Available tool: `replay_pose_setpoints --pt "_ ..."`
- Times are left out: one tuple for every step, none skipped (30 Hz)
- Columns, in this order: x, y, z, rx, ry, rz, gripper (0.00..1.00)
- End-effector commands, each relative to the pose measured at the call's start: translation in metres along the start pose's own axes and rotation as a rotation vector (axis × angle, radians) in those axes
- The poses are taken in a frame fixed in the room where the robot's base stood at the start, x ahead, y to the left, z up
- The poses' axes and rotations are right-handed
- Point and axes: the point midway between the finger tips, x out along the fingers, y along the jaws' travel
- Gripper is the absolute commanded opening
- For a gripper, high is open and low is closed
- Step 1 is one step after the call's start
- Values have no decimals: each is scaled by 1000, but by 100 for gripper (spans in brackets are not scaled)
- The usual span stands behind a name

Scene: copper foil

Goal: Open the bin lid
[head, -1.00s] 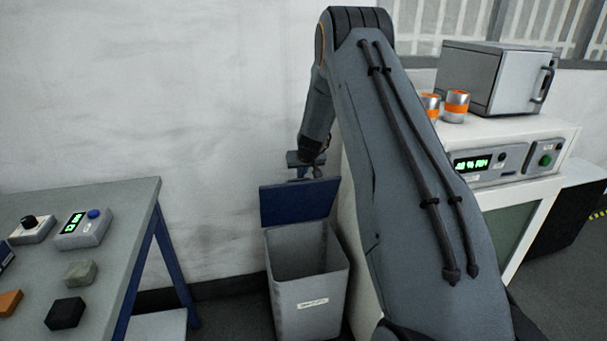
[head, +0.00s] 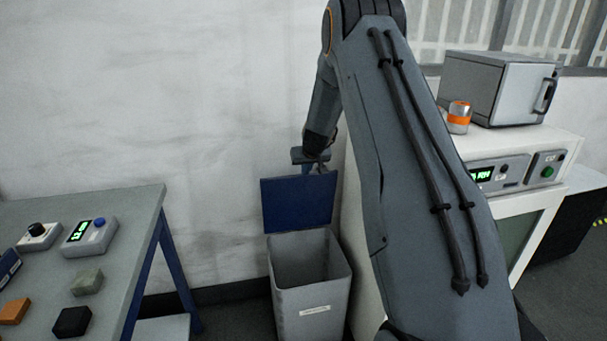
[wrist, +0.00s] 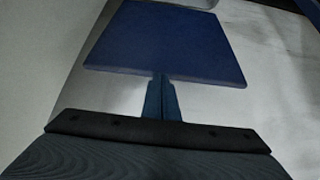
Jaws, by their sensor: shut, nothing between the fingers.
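The grey bin (head: 311,290) stands on the floor against the wall. Its blue lid (head: 298,204) is raised nearly upright at the back, and the bin's mouth is open and looks empty inside.
A grey bench (head: 130,205) with small boxes and blocks is at the left. A white cabinet (head: 535,150) with a metal oven-like box (head: 500,88) and an orange-banded can (head: 459,117) is at the right, partly behind my arm. The wall is close behind the bin.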

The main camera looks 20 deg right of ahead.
Motion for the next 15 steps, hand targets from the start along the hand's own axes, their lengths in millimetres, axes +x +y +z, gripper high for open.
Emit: replay_pose_setpoints --pt "-7 0 2 1 2 1 0" --pt "-11 0 3 0 2 1 0" --pt "-16 0 4 0 3 0 0" --pt "-20 -1 6 0 2 0 0" --pt "-24 -1 7 -1 2 0 0" --pt "-28 -1 9 -1 2 0 0" --pt "-31 -1 10 -1 3 0 0" --pt "-34 -1 10 0 2 0 0" --pt "-38 0 12 0 2 0 0" --pt "-40 0 12 0 2 0 0" --pt "-42 0 13 0 2 0 0" --pt "-44 0 14 -1 2 0 0" --pt "-46 0 14 -1 2 0 0" --pt "-47 0 15 -1 2 0 0" --pt "-48 0 15 -2 1 0 0"
